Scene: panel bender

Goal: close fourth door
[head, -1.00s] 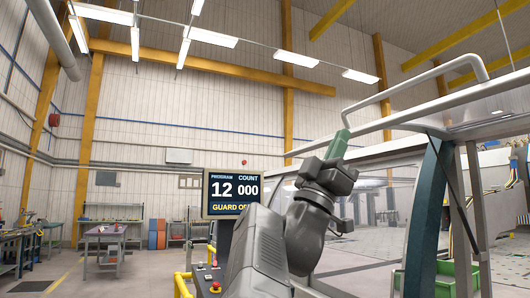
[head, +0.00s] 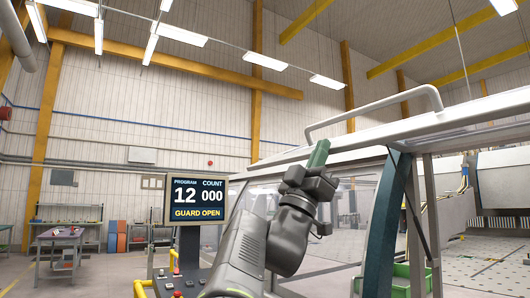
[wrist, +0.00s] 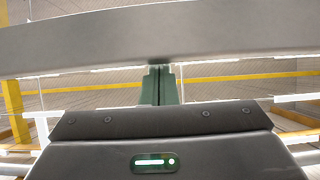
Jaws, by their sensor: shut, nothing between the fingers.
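The machine's guard door is a large glass panel with a pale frame (head: 410,134), raised overhead and sloping. A long pale tubular handle (head: 375,108) runs along its upper side. My gripper (head: 321,147) has green fingers held together, pointing up, near the handle's left end. In the wrist view my gripper (wrist: 160,72) has its fingertips at the lower edge of a wide grey bar (wrist: 160,35) crossing the picture. I cannot tell whether they touch it. A display (head: 196,200) left of my arm reads "GUARD OPEN", program 12, count 000.
A dark teal post (head: 388,225) stands right of my arm, with a green bin (head: 400,278) at its foot. A control panel with buttons (head: 175,285) is low on the left. A workbench (head: 58,245) stands far left, with open floor before it.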

